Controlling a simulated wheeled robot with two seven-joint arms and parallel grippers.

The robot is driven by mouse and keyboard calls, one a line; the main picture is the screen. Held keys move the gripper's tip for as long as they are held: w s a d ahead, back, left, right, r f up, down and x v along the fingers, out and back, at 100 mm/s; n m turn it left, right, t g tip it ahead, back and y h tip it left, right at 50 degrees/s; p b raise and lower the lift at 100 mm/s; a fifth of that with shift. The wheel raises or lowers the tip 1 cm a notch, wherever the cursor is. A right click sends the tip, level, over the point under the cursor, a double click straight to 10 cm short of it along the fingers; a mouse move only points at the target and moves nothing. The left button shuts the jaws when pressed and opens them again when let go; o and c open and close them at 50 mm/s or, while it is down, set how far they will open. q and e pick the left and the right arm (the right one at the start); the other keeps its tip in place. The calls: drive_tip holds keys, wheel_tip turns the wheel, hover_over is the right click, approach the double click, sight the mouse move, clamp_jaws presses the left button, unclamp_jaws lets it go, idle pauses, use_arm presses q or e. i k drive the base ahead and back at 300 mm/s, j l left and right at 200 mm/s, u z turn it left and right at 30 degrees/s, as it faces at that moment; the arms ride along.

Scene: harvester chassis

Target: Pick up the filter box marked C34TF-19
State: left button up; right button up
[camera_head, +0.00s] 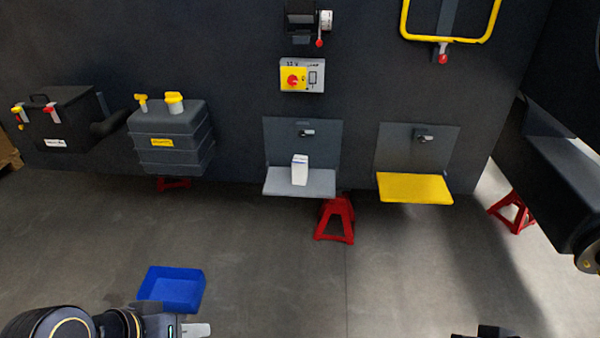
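A small white box (300,170) with a dark band near its top stands upright on the grey fold-down shelf (320,184) on the dark chassis wall. Its marking is too small to read, so I cannot tell if it says C34TF-19. My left gripper (196,330) is at the bottom edge, left of the middle, well apart from the box and below the blue bin. I cannot tell if its fingers are open or shut. Only a dark part at the bottom right edge shows of my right arm; its fingers are not clear.
An open, seemingly empty blue bin (172,288) is on the floor. A yellow shelf (414,188) sits right of the grey one. Red stands (336,218) are under the chassis. A grey tank (170,138) and black box (58,122) are at left. The middle floor is clear.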

sight(299, 162)
drive_tip(key=u, duration=0.5)
drive_tip(key=i+l+u, duration=0.25)
drive_tip(key=i+u, duration=0.2)
drive_tip(key=i+l+u, duration=0.3)
drive_tip(key=u, duration=0.2)
drive_tip(key=i+l, duration=0.2)
drive_tip(key=l, duration=0.15)
drive_tip(key=i+l+u, duration=0.1)
drive_tip(key=l, duration=0.25)
drive_tip(key=i+l, duration=0.45)
drive_tip(key=l, duration=0.3)
drive_tip(key=i+l+u, duration=0.1)
drive_tip(key=l, duration=0.25)
drive_tip(key=i, duration=0.1)
